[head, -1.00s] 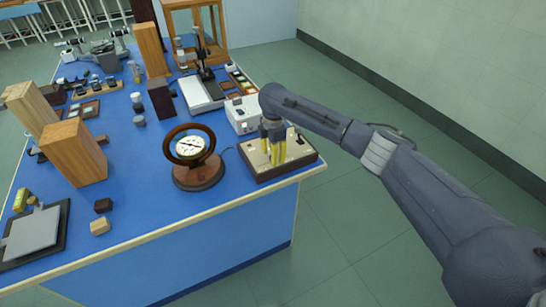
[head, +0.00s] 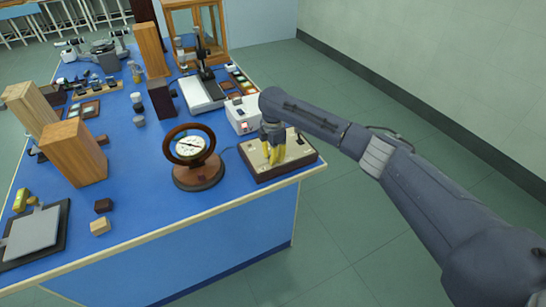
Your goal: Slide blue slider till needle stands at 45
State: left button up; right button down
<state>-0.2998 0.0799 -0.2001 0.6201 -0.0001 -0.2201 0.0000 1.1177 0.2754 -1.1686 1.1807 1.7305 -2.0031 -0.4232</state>
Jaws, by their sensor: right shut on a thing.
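My right gripper (head: 273,157) points down over the slider box (head: 298,156), a low box with a dark base and cream top at the right front of the bench. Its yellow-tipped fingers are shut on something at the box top. The blue slider itself cannot be made out; the fingers hide that spot. The dial (head: 190,147) stands left of the box, a pale face in a dark wooden ring on a round base. Its needle is too small to read exactly. My left gripper is not in view.
A white power unit (head: 242,115) stands just behind the slider box. Wooden blocks (head: 73,152) and a grey plate (head: 32,233) are on the left of the blue bench (head: 140,210).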

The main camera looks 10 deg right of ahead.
jog(key=shift+w+d, duration=0.2)
jog(key=shift+d, duration=0.4)
jog(key=c, duration=1.3)
grip_release()
jog(key=shift+a, duration=0.1)
notch_tip(320, 180, up, 12)
